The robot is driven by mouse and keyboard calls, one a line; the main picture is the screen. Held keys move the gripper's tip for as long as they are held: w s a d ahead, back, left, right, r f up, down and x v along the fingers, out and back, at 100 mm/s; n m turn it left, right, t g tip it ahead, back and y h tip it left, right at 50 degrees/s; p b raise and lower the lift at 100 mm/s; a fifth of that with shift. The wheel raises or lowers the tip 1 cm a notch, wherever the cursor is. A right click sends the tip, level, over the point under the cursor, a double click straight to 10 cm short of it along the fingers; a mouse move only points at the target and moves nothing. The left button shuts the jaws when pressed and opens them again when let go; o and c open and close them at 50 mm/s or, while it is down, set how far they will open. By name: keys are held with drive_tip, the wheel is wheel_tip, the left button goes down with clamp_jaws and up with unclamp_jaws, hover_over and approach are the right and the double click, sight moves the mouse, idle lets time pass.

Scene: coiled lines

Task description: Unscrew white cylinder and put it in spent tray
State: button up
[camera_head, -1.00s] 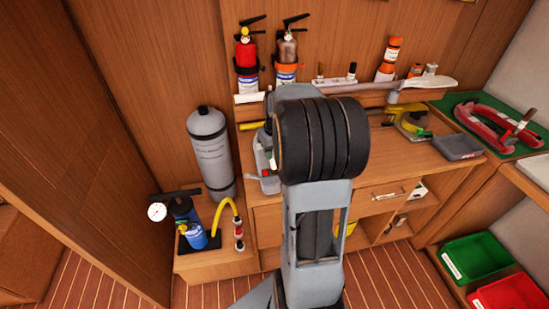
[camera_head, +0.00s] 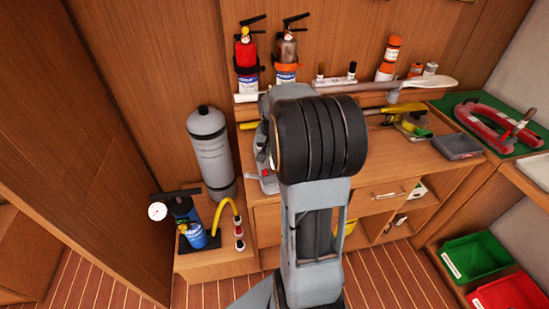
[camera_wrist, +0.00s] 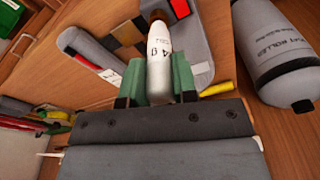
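The white cylinder (camera_wrist: 159,62) with dark lettering stands between the green finger pads of my gripper (camera_wrist: 159,85) in the wrist view. Both pads lie against its sides, so my gripper looks shut on it. Its brownish narrow end points up in that view, in front of a grey vest-like item (camera_wrist: 192,45) with a red patch. I cannot tell whether that end is still joined to the item. In the head view my arm hides the gripper and cylinder; part of the grey item (camera_head: 265,178) shows. A green tray (camera_head: 478,256) and a red tray (camera_head: 512,294) sit low at the right; their labels are unreadable.
A grey tank (camera_head: 211,150) stands left of the bench (camera_head: 400,155). A pump (camera_head: 188,220) with a gauge and yellow hose is on the low box. A paddle (camera_head: 425,84) lies along the back. A red horseshoe-shaped item (camera_head: 490,120) rests at the right.

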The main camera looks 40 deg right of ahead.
clamp_jaws()
drive_tip(key=n, duration=0.2)
drive_tip(key=shift+n, duration=0.3)
drive_tip(key=shift+r, duration=0.1)
drive_tip(key=shift+r+p, duration=0.35)
drive_tip(key=shift+p, duration=0.05)
drive_tip(key=shift+r+p, duration=1.85)
drive_tip(key=shift+r, duration=0.55)
